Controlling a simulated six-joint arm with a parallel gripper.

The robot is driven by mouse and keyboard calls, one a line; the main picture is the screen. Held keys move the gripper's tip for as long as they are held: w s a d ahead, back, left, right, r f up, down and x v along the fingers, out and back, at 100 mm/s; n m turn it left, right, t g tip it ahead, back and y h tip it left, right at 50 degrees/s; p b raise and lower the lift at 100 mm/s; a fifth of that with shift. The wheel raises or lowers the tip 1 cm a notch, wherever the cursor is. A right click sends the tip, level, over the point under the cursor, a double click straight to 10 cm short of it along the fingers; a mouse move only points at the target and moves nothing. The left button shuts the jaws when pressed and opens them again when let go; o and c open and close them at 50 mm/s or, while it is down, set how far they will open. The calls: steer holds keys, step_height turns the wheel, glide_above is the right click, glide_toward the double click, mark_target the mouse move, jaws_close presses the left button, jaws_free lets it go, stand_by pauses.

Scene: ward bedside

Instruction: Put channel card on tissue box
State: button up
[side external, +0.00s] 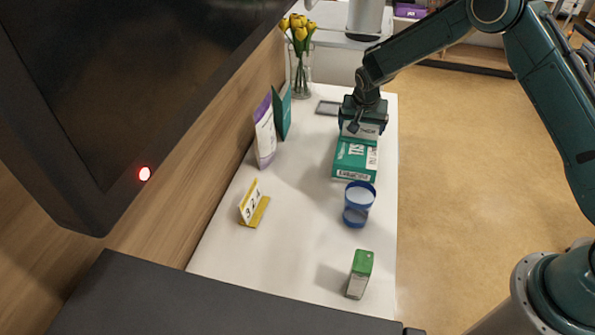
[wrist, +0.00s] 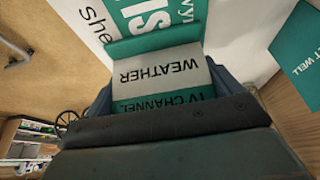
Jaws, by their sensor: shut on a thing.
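The channel card (wrist: 165,72) is white and teal, with "WEATHER" and "TV CHANNEL" printed on it. My gripper (side external: 362,122) is shut on it, and the card stands between the fingers in the wrist view. In the side view the card (side external: 360,131) shows just under the gripper, at the far end of the tissue box. The tissue box (side external: 356,158) is teal and white and lies on the white table. It also shows behind the card in the wrist view (wrist: 150,17). I cannot tell whether the card touches the box top.
A blue-rimmed cup (side external: 358,204) and a small green-topped box (side external: 359,275) stand nearer on the table (side external: 300,235). A yellow number stand (side external: 252,204), a purple-white packet (side external: 265,135), a green card (side external: 283,112) and a tulip vase (side external: 301,70) line the left side.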

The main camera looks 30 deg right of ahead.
steer(key=o, duration=0.7)
steer(key=v, duration=1.2)
steer(key=shift+r, duration=0.15)
